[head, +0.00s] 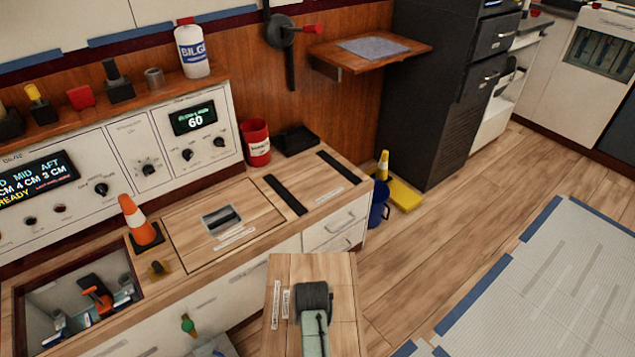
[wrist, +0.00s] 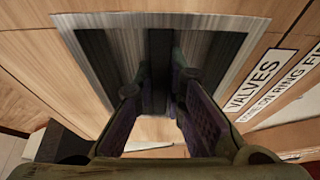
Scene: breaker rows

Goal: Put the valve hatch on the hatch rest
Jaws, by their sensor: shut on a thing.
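My gripper (head: 313,298) is shut on the dark bar handle of the valve hatch (head: 345,285), a wooden panel with white labels. In the head view the hatch shows at the bottom middle, in front of the counter. In the wrist view both fingers (wrist: 160,95) close around the bar inside a metal-framed recess, beside a label reading "VALVES" on the hatch (wrist: 290,28). The fingertips are hidden in the head view. Two black strips, apparently the hatch rest (head: 285,195), lie bare on the counter's right end, with a small label between them.
An open well (head: 60,290) with an orange-handled part is at the left. Another hatch (head: 185,225) lies flush in the counter. An orange cone (head: 138,220) stands between them. A red cup (head: 256,142) and a black tray (head: 295,140) stand behind the strips.

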